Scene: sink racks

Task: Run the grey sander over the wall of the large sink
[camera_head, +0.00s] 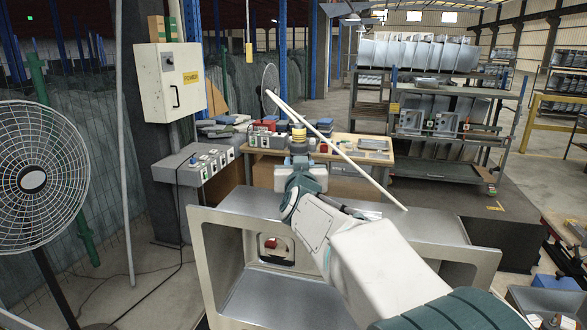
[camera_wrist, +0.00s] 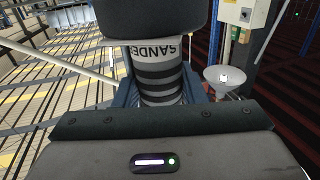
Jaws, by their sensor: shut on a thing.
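The grey sander (camera_wrist: 161,85) fills the middle of the wrist view. It has a grey body with dark bands, the printed letters "SANDE" and a wide dark head on top. My gripper (camera_wrist: 160,98) is shut on its body, with a finger on each side. In the head view my gripper (camera_head: 299,162) is above the back of the large sink (camera_head: 217,212), apart from its inner walls as far as I can tell. The sink is a pale metal box with an open front. My arm hides its right-middle part, and I cannot make out the sander clearly there.
A small red item shows in the opening at the sink's back (camera_head: 270,243). A long white rod (camera_head: 340,150) slants across behind my gripper. A cluttered workbench (camera_head: 345,150) stands behind, a control box (camera_head: 200,165) and a fan (camera_head: 35,180) to the left. Floor left of the sink is mostly clear.

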